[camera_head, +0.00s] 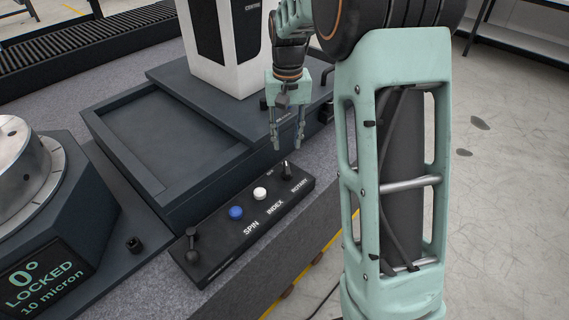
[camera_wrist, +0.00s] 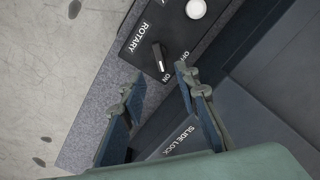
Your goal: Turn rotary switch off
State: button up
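The rotary switch (camera_head: 286,170) is a small black knob at the far right end of a dark control panel (camera_head: 215,250), above the printed word ROTARY. In the wrist view the knob (camera_wrist: 160,56) has a pale pointer line and small labels beside it, too small to read surely. My gripper (camera_head: 286,148) points down just above the knob, its two fingers apart with nothing between them. In the wrist view my gripper (camera_wrist: 157,75) has its fingertips to either side of the knob's near end. I cannot tell whether they touch it.
The panel also carries a white INDEX button (camera_head: 260,193), a blue SPIN button (camera_head: 236,212) and a black lever (camera_head: 191,244). A dark recessed tray (camera_head: 160,135) lies behind it. A white tower (camera_head: 225,50) stands behind my gripper. A round metal table (camera_head: 20,165) is at left.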

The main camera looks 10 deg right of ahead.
aim_at(287, 168)
notch_tip(287, 168, down, 10)
jog(key=shift+r+b, duration=0.1)
jog(key=shift+b, duration=0.7)
grip_shut()
